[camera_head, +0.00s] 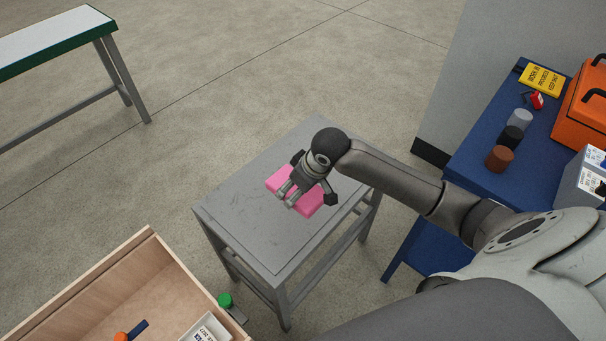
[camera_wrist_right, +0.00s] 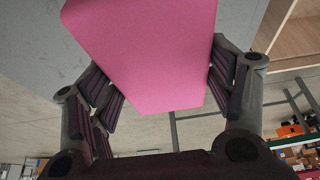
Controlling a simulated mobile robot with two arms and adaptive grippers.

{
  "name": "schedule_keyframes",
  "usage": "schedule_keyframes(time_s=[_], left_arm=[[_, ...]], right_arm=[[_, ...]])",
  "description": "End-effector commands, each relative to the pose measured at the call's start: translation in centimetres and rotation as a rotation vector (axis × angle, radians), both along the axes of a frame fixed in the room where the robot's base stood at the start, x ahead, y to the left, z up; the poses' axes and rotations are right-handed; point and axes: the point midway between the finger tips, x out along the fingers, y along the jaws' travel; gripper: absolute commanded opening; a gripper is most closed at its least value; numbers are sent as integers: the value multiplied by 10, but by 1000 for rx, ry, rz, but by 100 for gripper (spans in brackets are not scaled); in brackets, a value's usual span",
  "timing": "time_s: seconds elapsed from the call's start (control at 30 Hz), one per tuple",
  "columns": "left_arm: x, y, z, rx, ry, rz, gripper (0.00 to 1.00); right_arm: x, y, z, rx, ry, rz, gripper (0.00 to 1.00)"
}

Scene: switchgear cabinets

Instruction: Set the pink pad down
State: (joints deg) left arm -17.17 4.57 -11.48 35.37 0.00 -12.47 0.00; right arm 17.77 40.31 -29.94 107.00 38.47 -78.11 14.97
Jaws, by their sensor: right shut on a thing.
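The pink pad (camera_head: 311,204) is a flat block in the head view, above or on the top of a small grey table (camera_head: 244,221). I cannot tell for sure whether it touches the tabletop. My right gripper (camera_head: 287,196) comes in from the right and is shut on the pad, hiding its middle. In the right wrist view the pad (camera_wrist_right: 150,50) fills the upper middle, between the two ribbed fingers of the right gripper (camera_wrist_right: 165,92). My left gripper is not in view.
A wooden crate (camera_head: 100,263) stands at the lower left, with a green-capped thing (camera_head: 225,300) beside it. A blue table (camera_head: 467,165) on the right holds cylinders, a yellow sign (camera_head: 542,80) and an orange case (camera_head: 585,110). A green-edged bench (camera_head: 50,45) stands upper left.

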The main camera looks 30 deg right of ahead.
Motion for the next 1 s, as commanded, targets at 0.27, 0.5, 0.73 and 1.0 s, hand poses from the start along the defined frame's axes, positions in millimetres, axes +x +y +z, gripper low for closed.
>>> schedule_keyframes(time_s=[0.27, 0.5, 0.73, 1.0], left_arm=[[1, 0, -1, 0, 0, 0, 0], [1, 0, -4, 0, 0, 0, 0], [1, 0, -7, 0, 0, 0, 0], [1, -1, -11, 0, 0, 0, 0]], right_arm=[[43, -40, -25, -1, 0, -6, 55], [68, -63, -59, 0, 2, -5, 55], [82, -76, -81, 0, 0, -3, 55], [88, -81, -101, 1, 4, -2, 55]])
